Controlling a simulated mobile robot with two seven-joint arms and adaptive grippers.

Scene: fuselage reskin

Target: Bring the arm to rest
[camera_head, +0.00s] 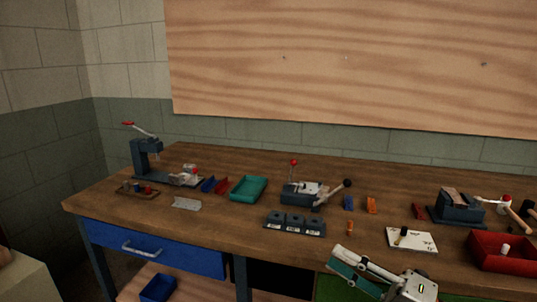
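My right gripper (342,257) is low in the head view, right of the middle, in front of the workbench's front edge. It is pale with dark teal parts and points up and to the left. It is small and seen at a slant, so I cannot tell whether its fingers are open or shut. I see no object clearly held in it. My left gripper is out of view.
The wooden workbench (225,222) holds a lever press (146,160), a teal tray (248,188), a clamp fixture (302,193), a dark block row (294,223), a white plate (411,240) and a red bin (500,262). A blue drawer (165,252) is below.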

